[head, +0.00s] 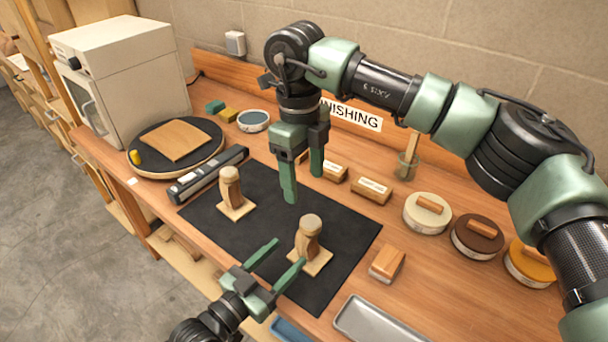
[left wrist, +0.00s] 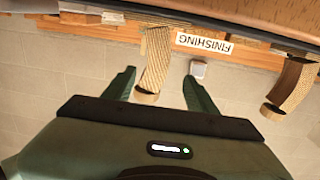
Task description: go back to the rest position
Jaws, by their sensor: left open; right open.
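My left gripper (head: 290,250) is open at the front edge of the black mat (head: 262,242), its fingertips close to the front bent wooden piece (head: 308,240). That piece stands upright on a square pale base. In the left wrist view, which is upside down, a bent laminated piece (left wrist: 155,62) shows between the open fingers (left wrist: 158,76); I cannot tell whether they touch it. A second bent piece (head: 231,190) stands on its own base at the mat's left; another bent piece (left wrist: 293,85) shows in the left wrist view. My right gripper (head: 304,188) is open, empty, pointing down above the mat's back.
A turntable (head: 150,172) with a wooden board and a white oven (head: 120,75) stand at the left. A dark long tool (head: 208,175) lies by the mat. Round tins (head: 427,213), a sanding block (head: 387,263) and a metal tray (head: 375,322) line the right. The mat's middle is clear.

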